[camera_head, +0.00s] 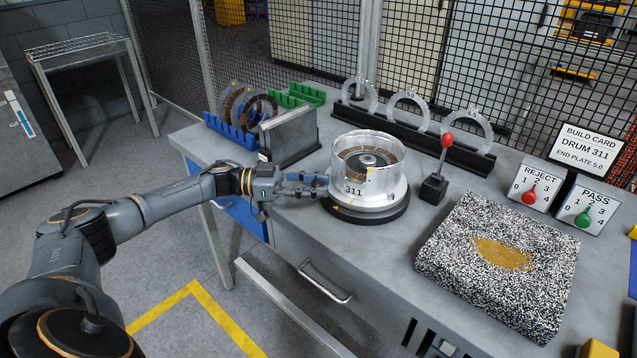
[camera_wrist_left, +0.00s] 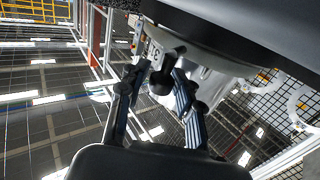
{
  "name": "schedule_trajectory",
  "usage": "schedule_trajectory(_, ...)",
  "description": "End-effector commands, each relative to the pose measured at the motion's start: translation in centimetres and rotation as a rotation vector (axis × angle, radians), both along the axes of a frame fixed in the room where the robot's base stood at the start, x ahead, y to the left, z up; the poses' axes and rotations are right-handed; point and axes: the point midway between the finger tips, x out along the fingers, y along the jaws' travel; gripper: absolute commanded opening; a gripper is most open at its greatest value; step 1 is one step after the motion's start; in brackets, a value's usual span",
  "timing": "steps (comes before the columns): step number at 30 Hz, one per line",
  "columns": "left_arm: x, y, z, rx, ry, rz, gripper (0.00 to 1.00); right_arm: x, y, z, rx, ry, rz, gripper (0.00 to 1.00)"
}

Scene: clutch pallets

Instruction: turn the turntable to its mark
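The turntable (camera_head: 367,216) is a dark round base on the bench, with a small yellow mark (camera_head: 337,208) on its front-left rim. A clear-walled metal drum (camera_head: 388,192) labelled 311 stands upright on it, with rings inside. My left gripper (camera_head: 322,184) reaches in level from the left, with its fingertips at the turntable's left side. In the left wrist view, a black knob (camera_wrist_left: 160,83) under the turntable's edge sits between the two fingers, which appear closed in on it. The head view hides this knob behind the fingers. My right gripper is in neither view.
A grey block (camera_head: 290,137) and blue rack (camera_head: 232,132) stand behind my gripper. A red-knobbed lever (camera_head: 446,140) stands close right of the turntable. A speckled pad (camera_head: 450,250), REJECT counter (camera_head: 530,188) and PASS counter (camera_head: 582,212) lie farther right. Clear rings stand in a black rack (camera_head: 462,155).

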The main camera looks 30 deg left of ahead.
Motion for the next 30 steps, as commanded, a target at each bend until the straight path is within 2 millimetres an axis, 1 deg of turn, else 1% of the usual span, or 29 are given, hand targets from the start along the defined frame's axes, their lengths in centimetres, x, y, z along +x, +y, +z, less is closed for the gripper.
schedule_trajectory(7,0.1,0.0,0.4,-0.005,-0.007,0.002,0.46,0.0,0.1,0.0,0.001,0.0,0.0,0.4)
schedule_trajectory(10,0.1,0.0,0.5,-0.005,-0.009,0.002,0.46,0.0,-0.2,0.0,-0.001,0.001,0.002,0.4)
schedule_trajectory(14,-0.3,0.9,0.4,-0.004,-0.008,0.005,0.46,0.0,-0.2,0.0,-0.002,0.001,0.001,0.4)
schedule_trajectory(17,-1.1,2.4,0.4,-0.003,-0.007,0.007,0.46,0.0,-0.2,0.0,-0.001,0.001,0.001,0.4)
schedule_trajectory(24,-3.8,6.9,0.4,-0.001,-0.006,0.008,0.46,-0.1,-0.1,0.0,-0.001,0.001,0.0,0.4)
schedule_trajectory(30,-5.4,9.7,0.4,-0.003,-0.006,0.007,0.46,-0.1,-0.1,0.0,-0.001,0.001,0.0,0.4)
